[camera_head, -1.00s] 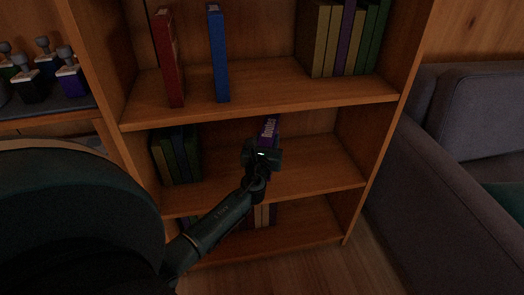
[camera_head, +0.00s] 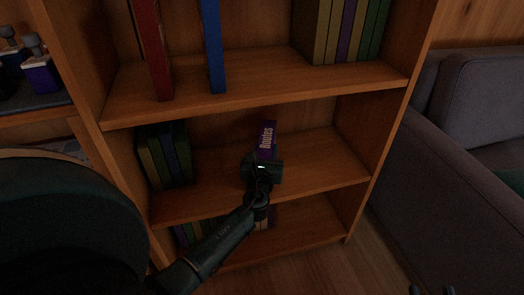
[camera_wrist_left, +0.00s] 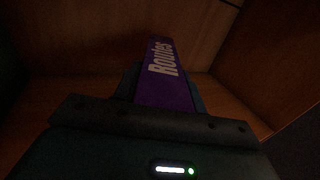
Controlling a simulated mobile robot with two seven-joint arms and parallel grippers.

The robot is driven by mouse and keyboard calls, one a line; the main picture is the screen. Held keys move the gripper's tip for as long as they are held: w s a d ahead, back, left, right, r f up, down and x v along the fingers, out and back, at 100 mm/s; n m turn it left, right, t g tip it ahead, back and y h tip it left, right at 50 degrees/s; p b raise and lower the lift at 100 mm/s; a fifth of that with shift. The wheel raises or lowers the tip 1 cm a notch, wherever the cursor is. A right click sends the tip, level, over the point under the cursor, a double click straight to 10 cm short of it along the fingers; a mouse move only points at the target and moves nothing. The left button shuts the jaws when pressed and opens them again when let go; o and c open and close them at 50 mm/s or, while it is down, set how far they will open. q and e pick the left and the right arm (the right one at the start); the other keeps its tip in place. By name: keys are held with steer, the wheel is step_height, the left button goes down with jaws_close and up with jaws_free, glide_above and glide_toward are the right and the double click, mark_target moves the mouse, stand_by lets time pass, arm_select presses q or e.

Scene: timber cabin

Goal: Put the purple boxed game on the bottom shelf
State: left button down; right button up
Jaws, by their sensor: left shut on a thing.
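The purple boxed game (camera_head: 267,137), with "Routes" in white on its spine, stands upright in the middle compartment of the wooden bookcase, above the middle shelf board (camera_head: 325,170). My left gripper (camera_head: 262,165) is shut on it from the front; the box also shows between the fingers in the left wrist view (camera_wrist_left: 165,75). The gripper hides the box's lower part, so I cannot tell if it touches the board. The bottom shelf (camera_head: 305,232) lies below, partly behind my left arm. Two dark fingertips of my right gripper (camera_head: 432,291) show apart at the lower edge, with nothing seen between them.
Green and yellow books (camera_head: 165,158) stand left in the middle compartment. A red book (camera_head: 152,50) and a blue book (camera_head: 212,45) stand above, near more books (camera_head: 348,30). Books also stand on the bottom shelf, whose right part is clear. A grey sofa (camera_head: 440,150) is at right.

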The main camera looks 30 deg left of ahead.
arm_select(q)
steer(key=shift+d, duration=0.1)
steer(key=shift+f, duration=0.1)
steer(key=c, duration=0.8)
jaws_free()
